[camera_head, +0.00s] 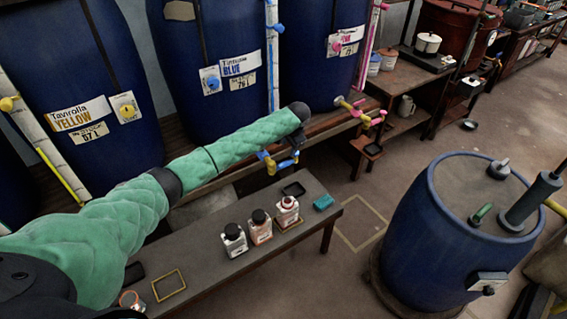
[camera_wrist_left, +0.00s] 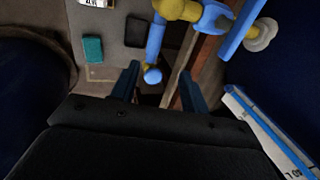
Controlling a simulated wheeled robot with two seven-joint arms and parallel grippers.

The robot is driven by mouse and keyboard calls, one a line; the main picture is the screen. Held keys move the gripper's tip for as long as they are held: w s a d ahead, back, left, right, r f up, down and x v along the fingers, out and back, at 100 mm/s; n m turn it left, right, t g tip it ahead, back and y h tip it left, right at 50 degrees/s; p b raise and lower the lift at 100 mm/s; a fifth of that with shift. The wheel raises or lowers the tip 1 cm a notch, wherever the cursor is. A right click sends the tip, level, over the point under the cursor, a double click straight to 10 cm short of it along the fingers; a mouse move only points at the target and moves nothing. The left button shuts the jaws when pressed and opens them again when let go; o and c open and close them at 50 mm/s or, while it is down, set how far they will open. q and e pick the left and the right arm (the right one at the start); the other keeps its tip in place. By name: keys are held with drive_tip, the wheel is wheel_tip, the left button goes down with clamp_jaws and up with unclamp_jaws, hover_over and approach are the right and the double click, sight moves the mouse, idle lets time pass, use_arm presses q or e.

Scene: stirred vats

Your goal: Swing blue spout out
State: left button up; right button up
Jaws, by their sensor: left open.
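The blue spout (camera_head: 268,161) sticks out low in front of the vat labelled BLUE (camera_head: 210,110). It has brass-yellow joints and blue parts. In the left wrist view its brass joint (camera_wrist_left: 178,9) is at the top, with a blue arm (camera_wrist_left: 156,40) ending in a round blue tip between my fingers. My left gripper (camera_wrist_left: 160,80) is open and empty, its two dark fingers on either side of that tip. I cannot tell whether they touch it. In the head view the wrist's dark end is just above the spout, and the fingers are mostly hidden. My right gripper is not in view.
A low bench (camera_head: 215,275) holds several small bottles, a dark tray (camera_head: 293,189) and a teal block (camera_head: 323,202). The yellow vat (camera_head: 70,75) stands left, with a pink-handled spout (camera_head: 362,111) to the right. A blue drum (camera_head: 425,235) stands front right. Floor between bench and drum is clear.

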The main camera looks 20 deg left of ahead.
sight(283, 163)
use_arm(q)
drive_tip(key=shift+g+h, duration=0.4)
drive_tip(key=shift+w+a+f+p, duration=0.1)
drive_tip(key=shift+a+f+p, duration=0.3)
drive_tip(key=shift+f, duration=1.4)
drive_tip(key=shift+w+a+f+p, duration=0.1)
drive_tip(key=shift+a+f+p, duration=0.3)
drive_tip(key=shift+f, duration=1.4)
drive_tip(key=shift+w+a+f+p, duration=0.1)
drive_tip(key=shift+a+f+p, duration=0.3)
drive_tip(key=shift+f, duration=1.4)
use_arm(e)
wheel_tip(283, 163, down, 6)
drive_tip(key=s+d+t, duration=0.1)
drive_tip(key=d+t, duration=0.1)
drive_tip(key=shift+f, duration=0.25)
use_arm(q)
drive_tip(key=shift+c, duration=0.4)
